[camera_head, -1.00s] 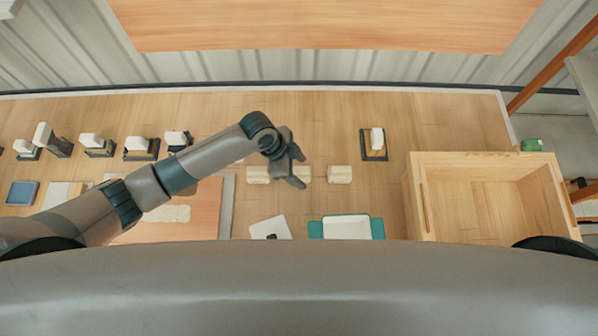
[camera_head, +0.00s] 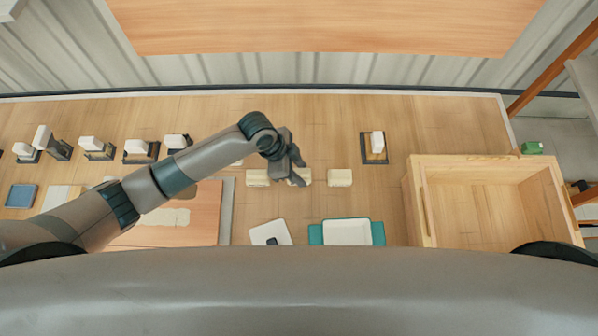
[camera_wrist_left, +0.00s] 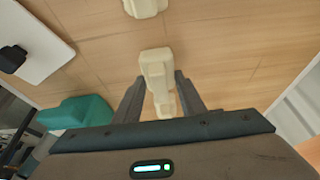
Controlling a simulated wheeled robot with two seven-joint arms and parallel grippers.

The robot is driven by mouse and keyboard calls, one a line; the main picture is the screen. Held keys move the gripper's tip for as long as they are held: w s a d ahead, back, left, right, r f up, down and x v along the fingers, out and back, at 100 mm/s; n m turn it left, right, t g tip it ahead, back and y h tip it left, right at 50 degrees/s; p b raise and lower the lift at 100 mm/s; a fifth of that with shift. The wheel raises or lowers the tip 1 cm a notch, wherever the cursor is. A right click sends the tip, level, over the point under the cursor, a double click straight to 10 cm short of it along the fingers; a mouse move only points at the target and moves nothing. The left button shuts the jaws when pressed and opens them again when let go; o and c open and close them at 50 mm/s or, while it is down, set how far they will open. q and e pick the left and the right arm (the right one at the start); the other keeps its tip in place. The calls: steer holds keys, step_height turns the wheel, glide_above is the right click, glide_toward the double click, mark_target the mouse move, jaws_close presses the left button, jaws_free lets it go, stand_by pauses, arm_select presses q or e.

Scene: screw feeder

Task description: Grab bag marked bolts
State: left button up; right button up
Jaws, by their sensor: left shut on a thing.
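Three small cream bags lie in a row on the wooden table: a left bag (camera_head: 257,178), a middle bag (camera_head: 304,178) and a right bag (camera_head: 340,178). No marking on them is readable, so I cannot tell which is marked bolts. My left gripper (camera_head: 297,166) is at the middle bag and partly covers it. In the left wrist view, this bag (camera_wrist_left: 156,68) sits between the two fingers of the gripper (camera_wrist_left: 159,82), which is shut on it. Another cream bag (camera_wrist_left: 145,7) shows at the top edge. My right gripper is out of view.
A teal-edged white tray (camera_head: 347,232) and a white plate (camera_head: 270,233) stand in front of the bags. A large wooden crate (camera_head: 425,210) is at the right. A black stand with a white piece (camera_head: 376,143) is behind. Several similar stands line the left.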

mark_target(305, 174)
arm_select(q)
steer(key=r, duration=0.2)
steer(key=r+b, duration=0.1)
steer(key=shift+s+d+r, duration=0.15)
steer(key=shift+s+d, duration=0.2)
steer(key=shift+s, duration=0.05)
steer(key=s+d+r+b, duration=0.2)
steer(key=s+d+r, duration=0.3)
steer(key=s, duration=0.4)
steer(key=shift+s+r, duration=0.2)
steer(key=shift+r, duration=0.65)
steer(key=shift+w+f, duration=0.1)
